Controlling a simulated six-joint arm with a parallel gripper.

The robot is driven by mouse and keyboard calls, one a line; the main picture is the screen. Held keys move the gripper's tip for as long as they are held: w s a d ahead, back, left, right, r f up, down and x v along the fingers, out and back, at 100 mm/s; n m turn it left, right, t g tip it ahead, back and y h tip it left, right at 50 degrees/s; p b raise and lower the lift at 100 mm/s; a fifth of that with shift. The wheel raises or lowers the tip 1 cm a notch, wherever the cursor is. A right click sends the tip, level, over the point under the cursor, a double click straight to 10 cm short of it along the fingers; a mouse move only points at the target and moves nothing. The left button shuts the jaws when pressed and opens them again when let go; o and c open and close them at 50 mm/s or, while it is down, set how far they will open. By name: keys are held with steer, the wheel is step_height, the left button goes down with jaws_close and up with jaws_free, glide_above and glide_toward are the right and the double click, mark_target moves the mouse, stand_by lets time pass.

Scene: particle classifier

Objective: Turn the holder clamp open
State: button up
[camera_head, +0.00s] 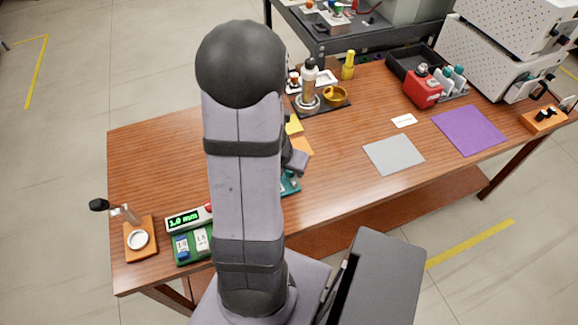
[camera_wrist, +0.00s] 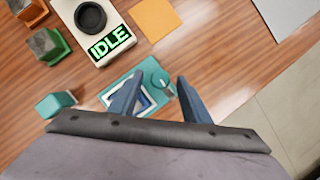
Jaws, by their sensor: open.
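A teal holder (camera_wrist: 125,82) lies on the table in the wrist view, with a pale square frame partly hidden behind my left finger. The holder's clamp (camera_wrist: 160,79) is a round teal knob with a small pale lever at the holder's right end. My gripper (camera_wrist: 160,76) is open, one finger on each side of the clamp in the picture, with nothing held. I cannot tell its height above the clamp or whether it touches. In the head view, the holder (camera_head: 291,184) shows only in part, beside my arm, which hides the rest.
A white device reading IDLE (camera_wrist: 110,44) stands beyond the holder. A teal block (camera_wrist: 53,105), a green box (camera_wrist: 47,46) and an orange sheet (camera_wrist: 155,18) lie around. In the head view, a 1.0 mm display (camera_head: 184,220) stands left; a grey mat (camera_head: 393,155) lies right.

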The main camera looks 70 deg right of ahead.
steer(key=p+v, duration=0.4)
steer(key=v, duration=0.2)
steer(key=shift+r, duration=0.3)
steer(key=shift+a, duration=0.15)
